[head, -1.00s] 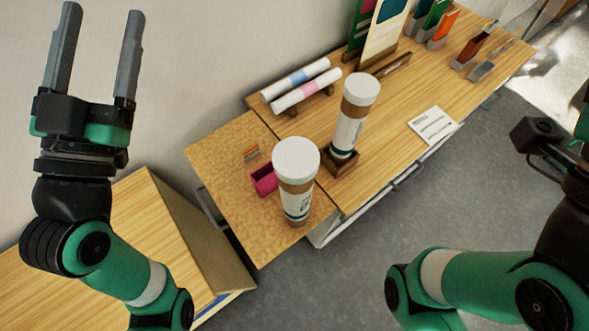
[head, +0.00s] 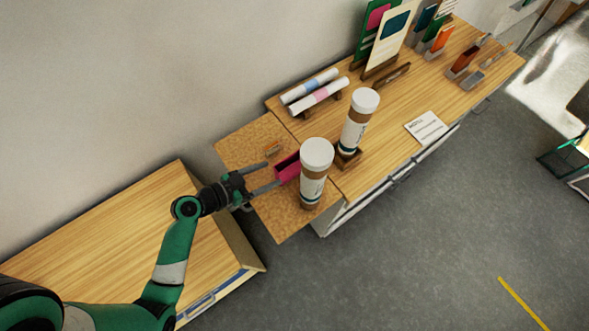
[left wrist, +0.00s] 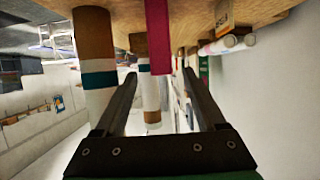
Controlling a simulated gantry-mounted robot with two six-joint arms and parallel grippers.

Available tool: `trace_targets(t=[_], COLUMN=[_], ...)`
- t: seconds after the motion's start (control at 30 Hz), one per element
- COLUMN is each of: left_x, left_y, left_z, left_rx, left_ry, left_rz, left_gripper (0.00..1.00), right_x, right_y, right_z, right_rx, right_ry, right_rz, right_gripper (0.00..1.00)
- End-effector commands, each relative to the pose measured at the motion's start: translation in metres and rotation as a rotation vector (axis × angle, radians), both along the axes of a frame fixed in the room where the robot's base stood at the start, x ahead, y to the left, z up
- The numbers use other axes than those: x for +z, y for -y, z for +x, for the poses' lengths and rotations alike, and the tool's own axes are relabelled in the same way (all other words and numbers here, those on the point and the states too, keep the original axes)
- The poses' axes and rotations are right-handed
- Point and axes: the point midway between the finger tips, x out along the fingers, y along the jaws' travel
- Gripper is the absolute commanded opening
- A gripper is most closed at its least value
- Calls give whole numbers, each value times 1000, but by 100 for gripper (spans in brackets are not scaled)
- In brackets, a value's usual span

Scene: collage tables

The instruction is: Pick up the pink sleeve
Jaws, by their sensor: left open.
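The pink sleeve (head: 288,167) is a magenta open holder on the cork-coloured end of the far table, left of the nearer white-capped cup (head: 316,165). My left gripper (head: 274,174) reaches in from the left, open, with its fingertips at the sleeve's left end. In the left wrist view, which looks upside down, the sleeve (left wrist: 158,35) lines up with the gap between the open fingers (left wrist: 159,76). Nothing is gripped. Whether the fingertips overlap the sleeve is hard to tell. My right gripper is out of view.
A second white-capped cup (head: 358,122) stands in a wooden base behind the first. A lower wooden cabinet (head: 110,235) stands at left.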

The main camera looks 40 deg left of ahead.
Motion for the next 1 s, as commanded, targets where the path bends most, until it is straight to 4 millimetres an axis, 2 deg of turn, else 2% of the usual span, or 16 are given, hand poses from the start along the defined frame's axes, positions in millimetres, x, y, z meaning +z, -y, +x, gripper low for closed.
trace_targets(t=[0.13, 0.23, 0.43, 0.7, 0.97, 1.0], left_x=[-12, -16, -18, -34, -35, -35], left_y=[5, 6, 6, 11, 11, 11], left_z=[28, 38, 45, 84, 89, 88], left_rx=[-3, -1, 0, -1, 1, 1], left_ry=[1, 1, 1, 1, 1, 1], left_rz=[0, -1, 1, 0, 1, 0], left_gripper=[72, 72, 72, 72, 72, 67], right_x=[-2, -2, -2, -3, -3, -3], right_y=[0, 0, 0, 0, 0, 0], right_z=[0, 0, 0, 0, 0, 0], right_rx=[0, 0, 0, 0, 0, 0], right_ry=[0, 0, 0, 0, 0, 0], right_rz=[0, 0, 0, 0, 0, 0], right_gripper=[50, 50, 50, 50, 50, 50])
